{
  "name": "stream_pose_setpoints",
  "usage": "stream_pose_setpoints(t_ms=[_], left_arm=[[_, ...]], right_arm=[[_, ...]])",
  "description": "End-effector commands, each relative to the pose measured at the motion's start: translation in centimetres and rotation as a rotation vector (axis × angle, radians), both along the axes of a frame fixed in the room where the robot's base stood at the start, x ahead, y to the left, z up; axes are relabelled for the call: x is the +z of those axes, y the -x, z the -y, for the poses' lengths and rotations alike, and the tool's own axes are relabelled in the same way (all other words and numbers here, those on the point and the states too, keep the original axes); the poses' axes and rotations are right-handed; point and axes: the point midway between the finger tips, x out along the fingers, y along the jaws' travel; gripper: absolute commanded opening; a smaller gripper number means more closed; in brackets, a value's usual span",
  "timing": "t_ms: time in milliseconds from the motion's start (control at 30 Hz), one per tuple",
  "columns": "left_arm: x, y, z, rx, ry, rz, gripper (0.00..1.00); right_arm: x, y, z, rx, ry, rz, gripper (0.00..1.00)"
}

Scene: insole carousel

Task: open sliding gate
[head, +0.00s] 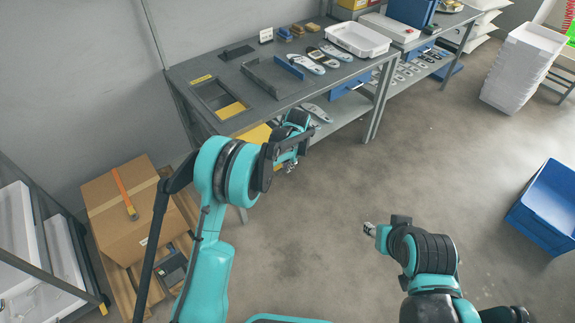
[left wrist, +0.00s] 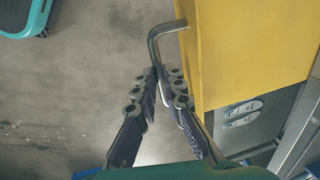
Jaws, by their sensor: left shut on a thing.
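A yellow panel, which appears to be the sliding gate, fills the upper right of the left wrist view (left wrist: 245,50). In the head view it shows below the workbench's front edge (head: 256,134), partly hidden by my left arm. A bent grey metal handle (left wrist: 160,38) sticks out from its left side. My left gripper (left wrist: 161,84) is shut on this handle, with the bar running down between its fingers. In the head view the left gripper (head: 290,163) is in front of the workbench. My right gripper (head: 369,229) is over bare floor, away from the bench; its opening is too small to tell.
The grey workbench (head: 228,74) carries insoles (head: 306,64), a white tray (head: 357,40) and small blocks. A cardboard box (head: 125,205) stands at left. A blue crate (head: 548,205) and stacked white trays (head: 521,68) are at right. The middle floor is clear.

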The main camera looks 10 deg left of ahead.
Motion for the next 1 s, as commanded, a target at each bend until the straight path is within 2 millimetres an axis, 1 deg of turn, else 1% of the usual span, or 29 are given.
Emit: stream_pose_setpoints(t_ms=[67,167,400,533,600,700,967,1000], left_arm=[[0.0,0.4,0.5,-0.001,0.001,-0.001,0.00],[0.0,1.8,2.0,-0.005,0.001,-0.001,0.00],[0.0,6.8,7.0,-0.005,0.001,-0.001,0.00],[0.0,8.8,9.0,-0.005,0.002,-0.001,0.00],[0.0,9.4,9.6,-0.002,0.002,0.000,0.00],[0.0,9.9,10.0,-0.001,0.002,0.001,0.00],[0.0,9.9,10.0,-0.001,0.002,0.001,0.00],[0.0,9.9,10.0,-0.001,0.002,0.001,0.12]], right_arm=[[0.0,0.0,0.0,0.000,0.000,0.000,0.40],[0.0,0.0,0.0,0.000,0.000,0.000,0.40],[-0.2,0.0,0.0,0.000,0.000,0.000,0.40],[-0.2,0.0,0.0,0.000,0.000,0.000,0.40],[-0.3,0.0,0.0,0.000,0.000,0.000,0.40],[-0.3,0.0,0.0,0.000,0.000,0.000,0.40],[-0.3,0.0,0.0,0.000,0.000,0.000,0.40],[-0.3,0.0,0.0,0.000,0.000,0.000,0.40]])
